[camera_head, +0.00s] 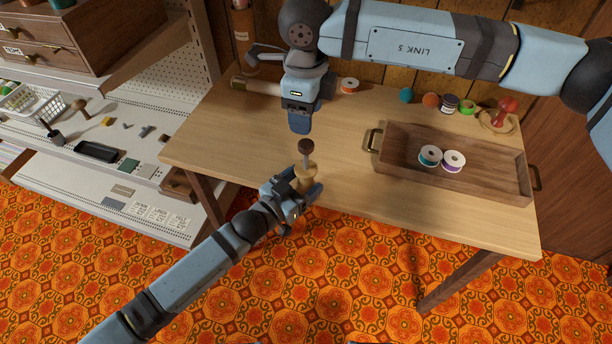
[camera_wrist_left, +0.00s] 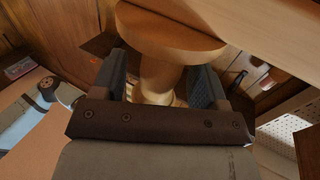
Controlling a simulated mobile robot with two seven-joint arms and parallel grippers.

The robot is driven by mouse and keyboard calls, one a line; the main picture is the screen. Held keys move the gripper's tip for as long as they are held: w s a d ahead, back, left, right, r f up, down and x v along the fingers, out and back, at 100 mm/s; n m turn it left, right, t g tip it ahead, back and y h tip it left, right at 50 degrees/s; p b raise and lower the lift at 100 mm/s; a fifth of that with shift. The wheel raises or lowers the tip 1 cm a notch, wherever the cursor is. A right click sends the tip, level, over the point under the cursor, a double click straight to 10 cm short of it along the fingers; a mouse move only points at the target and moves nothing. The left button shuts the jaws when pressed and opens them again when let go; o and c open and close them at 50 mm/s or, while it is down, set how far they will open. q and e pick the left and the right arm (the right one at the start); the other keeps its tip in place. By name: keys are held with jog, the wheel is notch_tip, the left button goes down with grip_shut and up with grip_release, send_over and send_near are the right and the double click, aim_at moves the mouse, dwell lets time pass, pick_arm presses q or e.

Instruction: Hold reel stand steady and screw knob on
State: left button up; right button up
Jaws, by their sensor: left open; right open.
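The reel stand (camera_head: 306,172) is pale wood with a round disc and a thin upright spindle, near the table's front edge. A dark brown knob (camera_head: 306,145) sits at the spindle's top; how far it is threaded cannot be seen. My left gripper (camera_head: 306,190) is open at the stand, below the disc. In the left wrist view, its fingers (camera_wrist_left: 157,85) stand either side of the stand's pale stem (camera_wrist_left: 157,76), under the disc (camera_wrist_left: 170,36). My right gripper (camera_head: 300,128) is open, pointing down just above the knob; its fingertips overlap in view.
A wooden tray (camera_head: 400,172) with two thread spools (camera_head: 441,160) stands on the table (camera_head: 240,140) at right. Several small spools and a red pincushion-like item (camera_head: 507,106) line the back. A white shelf unit (camera_head: 110,130) stands left. The tabletop left of the stand is clear.

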pick_arm(q)
jog(key=shift+w+d, duration=0.35)
grip_shut()
pick_arm(e)
jog(key=n, duration=0.6)
jog(key=shift+n, duration=0.4)
jog(key=n, duration=1.2)
jog(key=shift+n, duration=0.4)
jog(key=n, duration=0.3)
jog(key=shift+n, duration=0.3)
jog(key=n, duration=0.3)
jog(key=shift+n, duration=0.4)
